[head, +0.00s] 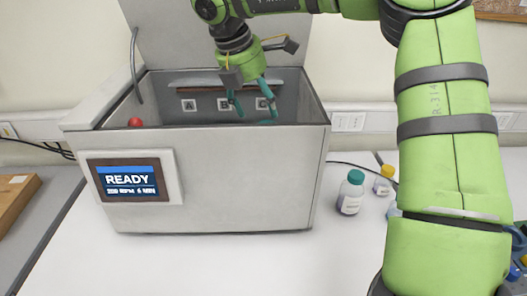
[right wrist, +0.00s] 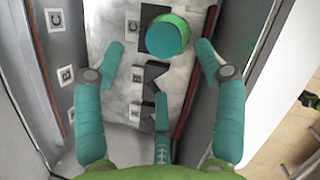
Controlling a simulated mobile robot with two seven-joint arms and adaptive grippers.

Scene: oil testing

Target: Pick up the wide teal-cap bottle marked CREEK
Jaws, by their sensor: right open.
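A white bottle with a teal cap (head: 350,193) stands upright on the table, right of the grey machine; its label is too small to read. My right gripper (head: 252,104) reaches down into the open machine, away from that bottle. In the right wrist view my right gripper (right wrist: 155,55) is open, its teal fingers spread. A round teal-green cap (right wrist: 167,36) sits inside the machine, a little beyond the fingertips. Any label under it is hidden, so I cannot tell whether it reads CREEK. My left gripper is not in view.
The machine (head: 220,185) has high walls around the gripper and a READY screen (head: 130,180). Letter plates mark its inside wall. A yellow-capped bottle (head: 383,181) stands behind the teal-capped one on the table. The table front (head: 280,262) is clear.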

